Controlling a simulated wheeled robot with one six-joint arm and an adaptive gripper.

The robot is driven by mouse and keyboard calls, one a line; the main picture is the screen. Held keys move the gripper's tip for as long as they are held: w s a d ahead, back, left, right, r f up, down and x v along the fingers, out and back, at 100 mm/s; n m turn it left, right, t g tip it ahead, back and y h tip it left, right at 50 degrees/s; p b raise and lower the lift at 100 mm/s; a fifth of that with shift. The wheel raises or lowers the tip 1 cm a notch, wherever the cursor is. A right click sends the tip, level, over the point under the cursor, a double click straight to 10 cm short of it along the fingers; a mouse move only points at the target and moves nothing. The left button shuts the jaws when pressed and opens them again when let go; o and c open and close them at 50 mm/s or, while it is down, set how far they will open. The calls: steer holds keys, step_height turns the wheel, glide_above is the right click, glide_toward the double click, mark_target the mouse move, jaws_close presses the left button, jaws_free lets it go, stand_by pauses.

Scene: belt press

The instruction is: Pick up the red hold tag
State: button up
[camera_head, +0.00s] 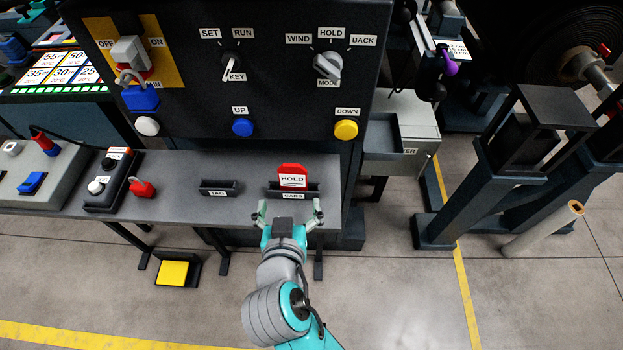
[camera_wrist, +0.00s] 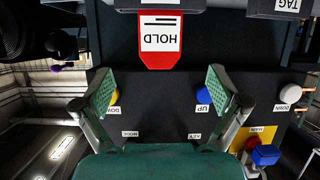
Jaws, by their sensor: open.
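The red hold tag (camera_head: 292,173), with a white label reading HOLD, stands upright in a dark slotted holder (camera_head: 279,190) marked CARD on the grey shelf. My gripper (camera_head: 289,212) is at the shelf's front edge, just in front of the tag, open and empty. In the wrist view the hold tag (camera_wrist: 159,40) appears upside down at top centre. The two green fingertips of my gripper (camera_wrist: 165,92) are spread wide below it in the picture, apart from the tag.
A second holder marked TAG (camera_head: 219,188) stands left of the tag and looks empty. A red padlock (camera_head: 142,188) and a push-button box (camera_head: 112,180) are further left. The control panel (camera_head: 285,100) rises behind the shelf. A grey drawer unit (camera_head: 410,130) stands right.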

mark_target(292, 174)
steer(key=shift+m+h, duration=0.4)
steer(key=shift+m, duration=0.2)
steer(key=x, duration=0.3)
steer(key=r+x, duration=0.1)
steer(key=x, duration=0.6)
steer(key=shift+w+a+r, duration=0.25)
steer(key=shift+a, duration=0.05)
steer(key=c, duration=1.1)
